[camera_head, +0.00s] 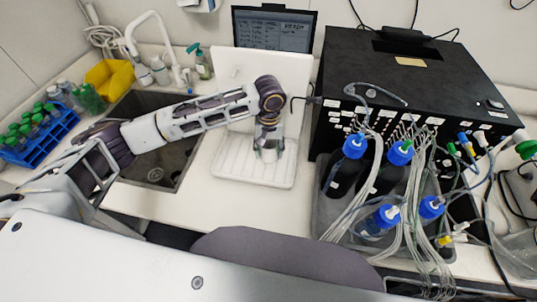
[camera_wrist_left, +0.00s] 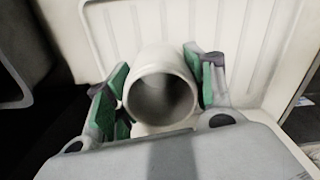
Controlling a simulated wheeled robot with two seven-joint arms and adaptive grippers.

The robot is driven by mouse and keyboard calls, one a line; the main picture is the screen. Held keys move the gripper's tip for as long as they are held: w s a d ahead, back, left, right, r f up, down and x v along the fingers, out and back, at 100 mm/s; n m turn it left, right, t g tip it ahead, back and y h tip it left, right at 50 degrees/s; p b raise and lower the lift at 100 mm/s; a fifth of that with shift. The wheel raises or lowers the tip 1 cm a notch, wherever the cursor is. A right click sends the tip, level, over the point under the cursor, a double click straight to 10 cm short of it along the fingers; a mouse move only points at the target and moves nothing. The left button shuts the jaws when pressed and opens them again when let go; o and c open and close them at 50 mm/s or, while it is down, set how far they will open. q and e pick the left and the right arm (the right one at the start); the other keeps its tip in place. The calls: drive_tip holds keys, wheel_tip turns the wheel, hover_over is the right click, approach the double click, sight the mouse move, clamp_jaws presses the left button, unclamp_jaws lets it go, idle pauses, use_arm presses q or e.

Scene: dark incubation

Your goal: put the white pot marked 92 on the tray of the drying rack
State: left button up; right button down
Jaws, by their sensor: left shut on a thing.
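The white pot (camera_wrist_left: 160,61) is between the green-padded fingers of my left gripper (camera_wrist_left: 160,88), with its open mouth facing the wrist camera. In the head view the left gripper (camera_head: 268,147) points down over the tray (camera_head: 230,168) of the white drying rack (camera_head: 232,68), and a small part of the pot (camera_head: 269,156) shows between its fingers. I cannot tell whether the pot touches the tray. The marking 92 cannot be read in either view. The ribbed rack also shows behind the pot in the wrist view (camera_wrist_left: 240,40). My right gripper is not in view.
A dark sink (camera_head: 165,150) lies left of the rack. A black box (camera_head: 405,85) with cables and blue-capped bottles (camera_head: 347,165) stands to the right. A blue tube rack (camera_head: 45,145) is at the far left. The tray's front area is bare.

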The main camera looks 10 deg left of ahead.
sight(269, 156)
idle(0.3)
use_arm(q)
drive_tip(key=shift+f, duration=1.9)
drive_tip(key=o, duration=1.1)
drive_tip(key=shift+f, duration=0.1)
wheel_tip(269, 156, up, 12)
drive_tip(key=shift+r+b, duration=0.1)
drive_tip(key=shift+b, duration=0.4)
